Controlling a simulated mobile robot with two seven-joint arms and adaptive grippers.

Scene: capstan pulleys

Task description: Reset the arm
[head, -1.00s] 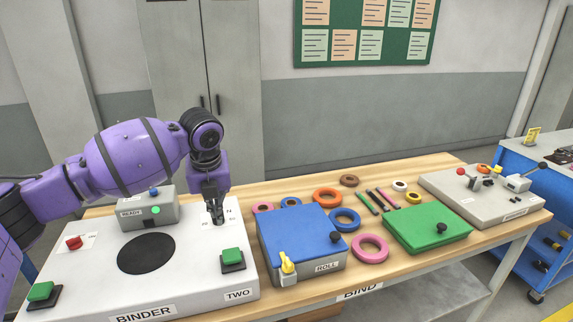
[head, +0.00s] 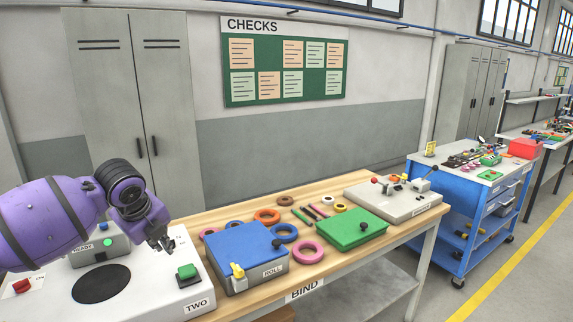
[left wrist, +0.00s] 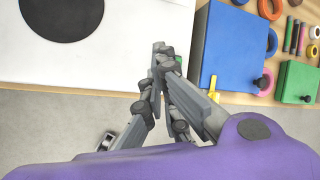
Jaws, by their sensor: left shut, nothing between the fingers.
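My left gripper (head: 164,245) is shut and empty, held above the right part of the white binder station (head: 150,290). Its purple arm comes in from the left of the head view. In the left wrist view the gripper's fingers (left wrist: 160,62) meet near the station's right edge, with a sliver of the green button just behind them. In the head view the green button (head: 188,272) stands just right of and below the gripper. A black round pad (head: 101,283) lies on the station, clear of the gripper. My right gripper is not in view.
The wooden bench (head: 330,265) carries a blue box (head: 243,250) labelled ROLL, a green box (head: 350,230), several coloured rings and a grey lever station (head: 395,205). A blue cart (head: 450,220) stands to the right. The air above the bench is free.

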